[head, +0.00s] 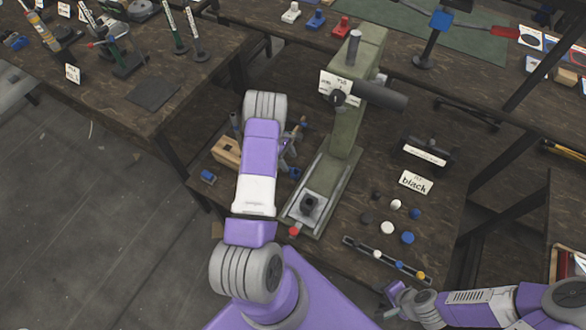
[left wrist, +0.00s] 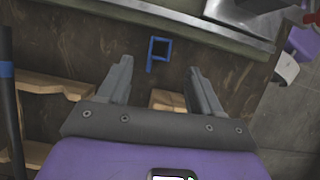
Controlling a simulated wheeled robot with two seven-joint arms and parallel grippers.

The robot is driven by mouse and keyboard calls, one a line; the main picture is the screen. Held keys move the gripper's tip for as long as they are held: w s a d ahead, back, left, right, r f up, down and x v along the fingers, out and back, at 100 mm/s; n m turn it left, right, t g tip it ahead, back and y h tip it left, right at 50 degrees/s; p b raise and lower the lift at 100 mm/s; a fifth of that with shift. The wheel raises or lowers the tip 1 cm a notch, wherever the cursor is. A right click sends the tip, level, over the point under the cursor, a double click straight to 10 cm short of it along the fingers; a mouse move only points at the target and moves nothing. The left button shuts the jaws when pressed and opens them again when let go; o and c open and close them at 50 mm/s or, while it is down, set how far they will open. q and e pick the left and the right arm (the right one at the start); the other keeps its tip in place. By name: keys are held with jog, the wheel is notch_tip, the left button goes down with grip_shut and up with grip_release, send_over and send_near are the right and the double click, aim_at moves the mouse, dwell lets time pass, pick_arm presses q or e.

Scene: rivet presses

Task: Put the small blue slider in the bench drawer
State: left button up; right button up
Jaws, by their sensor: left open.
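A small blue piece with a square dark opening (left wrist: 157,50) lies on the dark wood beyond my left fingertips in the left wrist view. A blue bit (head: 295,173) beside the press base in the head view appears to be the same piece. Other blue pieces are a block (head: 208,177) at the bench's left edge and one (head: 316,18) on the back bench; I cannot tell which is the small slider. My left gripper (head: 291,152), also in the wrist view (left wrist: 160,85), is open and empty. My right gripper (head: 390,300) is by the bench front, its jaws unclear. No drawer is clearly visible.
The green press (head: 340,150) stands just right of my left gripper, its base (left wrist: 240,15) close by. A wooden block (head: 226,151) lies left of my arm. Several coloured discs (head: 388,228), a "black" card (head: 415,182) and a dark strip (head: 385,260) lie to the right.

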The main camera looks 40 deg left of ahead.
aim_at(295, 171)
pick_arm(q)
jog(key=b+x, duration=0.2)
jog(key=x, duration=0.6)
jog(key=shift+a+f, duration=0.1)
jog(key=shift+f, duration=0.05)
pick_arm(e)
notch_tip(295, 171, down, 2)
jog(key=shift+f, duration=0.1)
